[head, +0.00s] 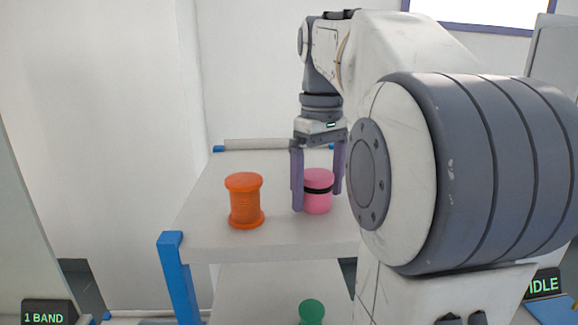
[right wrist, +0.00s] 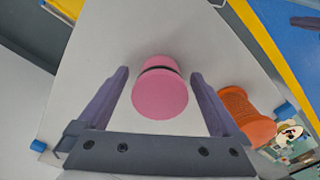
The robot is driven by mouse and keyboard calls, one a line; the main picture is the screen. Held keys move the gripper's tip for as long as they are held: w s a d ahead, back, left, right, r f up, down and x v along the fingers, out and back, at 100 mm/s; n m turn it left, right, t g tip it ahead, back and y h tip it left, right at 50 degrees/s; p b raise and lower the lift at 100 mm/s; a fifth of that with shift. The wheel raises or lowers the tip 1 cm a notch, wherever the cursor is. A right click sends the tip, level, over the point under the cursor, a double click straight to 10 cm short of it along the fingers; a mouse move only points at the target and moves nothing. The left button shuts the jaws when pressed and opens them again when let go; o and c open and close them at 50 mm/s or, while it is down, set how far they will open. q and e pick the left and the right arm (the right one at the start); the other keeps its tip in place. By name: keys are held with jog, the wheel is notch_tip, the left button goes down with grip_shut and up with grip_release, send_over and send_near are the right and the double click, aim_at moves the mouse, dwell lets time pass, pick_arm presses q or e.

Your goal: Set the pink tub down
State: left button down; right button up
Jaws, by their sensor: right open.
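The pink tub (head: 318,179) has a black band and stands upright on the white top of a stand (head: 200,215) in the head view. My right gripper (head: 318,200) points down with one finger on each side of the tub. In the right wrist view the tub (right wrist: 160,96) sits between the two open fingers of the right gripper (right wrist: 160,85), with gaps visible on both sides. My left gripper is in neither view.
An orange spool-shaped container (head: 244,201) stands left of the tub on the same top. A green object (head: 312,311) is on a lower level. A blue corner post (head: 178,275) marks the stand's front left edge. The top is clear behind and left of the spool.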

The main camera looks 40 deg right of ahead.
aim_at(319, 175)
jog(key=shift+r, duration=0.45)
notch_tip(319, 175, up, 6)
jog(key=shift+f, duration=0.1)
notch_tip(319, 175, up, 4)
jog(key=p, duration=0.2)
jog(key=shift+p, duration=0.3)
jog(key=shift+s+r+p, duration=0.1)
jog(key=shift+r+p, duration=0.45)
jog(key=shift+p, duration=0.05)
jog(key=shift+r, duration=0.1)
